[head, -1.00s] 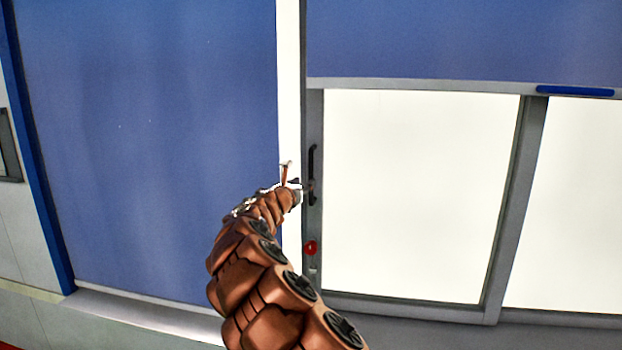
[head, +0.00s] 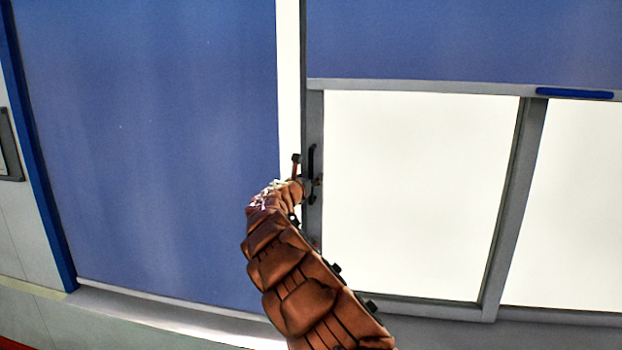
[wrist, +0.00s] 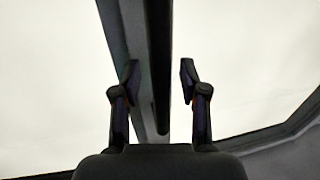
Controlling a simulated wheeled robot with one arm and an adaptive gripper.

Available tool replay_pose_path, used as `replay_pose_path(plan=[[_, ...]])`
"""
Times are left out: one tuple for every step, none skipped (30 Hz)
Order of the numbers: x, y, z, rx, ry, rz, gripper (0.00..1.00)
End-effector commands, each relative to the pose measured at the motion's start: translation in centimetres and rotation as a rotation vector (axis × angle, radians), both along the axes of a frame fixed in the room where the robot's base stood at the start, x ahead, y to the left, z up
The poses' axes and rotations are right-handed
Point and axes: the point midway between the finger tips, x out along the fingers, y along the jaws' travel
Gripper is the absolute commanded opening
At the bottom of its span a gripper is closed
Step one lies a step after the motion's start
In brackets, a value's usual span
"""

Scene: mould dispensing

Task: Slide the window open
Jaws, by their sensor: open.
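The window has a pale pane (head: 420,190) in a grey frame (head: 515,200). A black vertical handle (head: 312,160) is on the left upright of its frame. My gripper (head: 316,184) is at the lower part of this handle, and the arm hides part of the upright below it. In the wrist view my gripper (wrist: 157,78) is open, with one finger on each side of the dark handle bar (wrist: 158,50). A gap shows between the bar and each finger. I cannot tell how deep the bar sits between the fingers.
A blue blind (head: 460,40) covers the top of the window. A large blue panel (head: 150,150) fills the left, with a white strip (head: 289,80) between it and the window. A second pale pane (head: 570,210) is at the right. A ledge (head: 160,315) runs below.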

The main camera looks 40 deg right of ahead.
Motion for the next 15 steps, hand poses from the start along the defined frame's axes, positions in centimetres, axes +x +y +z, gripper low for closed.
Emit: replay_pose_path(plan=[[0.0, 0.0, -0.01, 0.0, 0.0, 0.0, 0.43], [0.0, 0.0, 0.0, 0.0, 0.0, 0.0, 0.43], [0.01, 0.01, 0.0, 0.0, 0.0, 0.0, 0.43], [0.01, 0.01, 0.0, 0.0, 0.0, 0.0, 0.43], [0.01, 0.01, -0.01, 0.0, 0.0, 0.0, 0.41], [0.01, 0.01, -0.01, 0.0, 0.0, 0.0, 0.37], [0.01, 0.02, -0.01, 0.0, 0.0, 0.0, 0.34], [0.02, 0.03, 0.0, 0.0, 0.0, 0.0, 0.31], [0.02, 0.03, 0.0, 0.0, 0.0, 0.001, 0.27], [0.02, 0.03, 0.0, 0.0, 0.0, 0.0, 0.24], [0.02, 0.03, 0.0, 0.0, 0.0, 0.0, 0.2], [0.03, 0.03, 0.01, 0.0, 0.0, 0.001, 0.16], [0.03, 0.03, 0.0, 0.0, 0.0, 0.001, 0.13], [0.03, 0.03, 0.0, 0.0, 0.0, 0.001, 0.1], [0.03, 0.05, 0.01, 0.0, 0.0, 0.001, 0.06]])
